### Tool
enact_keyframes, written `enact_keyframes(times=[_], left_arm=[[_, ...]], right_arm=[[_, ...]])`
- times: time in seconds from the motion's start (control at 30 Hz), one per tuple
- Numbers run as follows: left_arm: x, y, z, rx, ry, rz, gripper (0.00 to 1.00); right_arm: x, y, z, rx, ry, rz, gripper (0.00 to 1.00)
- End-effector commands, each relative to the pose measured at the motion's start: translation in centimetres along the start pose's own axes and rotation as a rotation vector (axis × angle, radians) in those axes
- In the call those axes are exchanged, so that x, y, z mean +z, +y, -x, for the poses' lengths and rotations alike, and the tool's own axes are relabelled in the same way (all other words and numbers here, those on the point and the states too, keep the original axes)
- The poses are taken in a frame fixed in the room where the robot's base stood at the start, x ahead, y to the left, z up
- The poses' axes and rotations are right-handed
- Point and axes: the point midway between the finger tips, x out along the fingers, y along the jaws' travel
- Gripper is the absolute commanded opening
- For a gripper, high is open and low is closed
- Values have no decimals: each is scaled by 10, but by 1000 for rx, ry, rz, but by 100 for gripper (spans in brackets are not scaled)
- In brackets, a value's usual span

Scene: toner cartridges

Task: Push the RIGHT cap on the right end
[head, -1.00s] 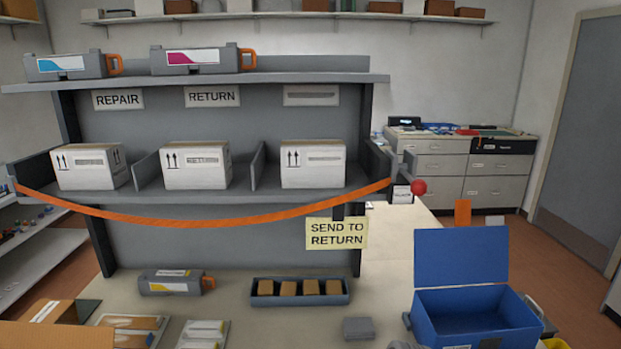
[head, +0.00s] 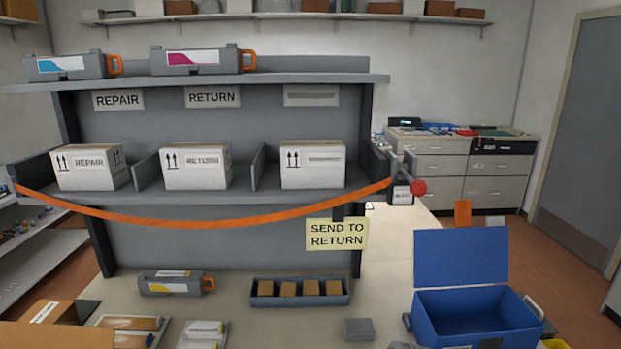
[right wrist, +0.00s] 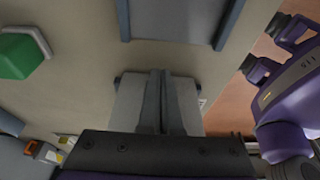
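A grey toner cartridge (head: 170,283) with a yellow-marked label lies on the table in the head view. An orange part (head: 209,283) sits at its right end; I cannot tell how firmly it is seated. Two more cartridges, one with a cyan label (head: 65,66) and one with a magenta label (head: 195,60), stand on the top shelf, each with an orange part at its right end. Neither gripper shows in the head view. In the right wrist view, my right gripper (right wrist: 160,75) has its fingers together, nothing visible between them, over a light grey surface.
An orange strap (head: 200,221) hangs across the shelf of white boxes, with a red ball (head: 418,188) at the right. A tray of brown blocks (head: 300,300), a grey block (head: 358,330) and an open blue box (head: 470,320) are on the table. The table between them is clear.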

Motion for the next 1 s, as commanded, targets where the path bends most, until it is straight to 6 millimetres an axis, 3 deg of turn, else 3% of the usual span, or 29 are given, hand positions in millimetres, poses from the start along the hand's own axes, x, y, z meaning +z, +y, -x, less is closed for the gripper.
enact_keyframes(times=[0.27,1.0], left_arm=[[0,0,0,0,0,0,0],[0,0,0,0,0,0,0]], right_arm=[[-3,0,-1,0,0,0,0],[-35,0,-11,0,0,2,0]])
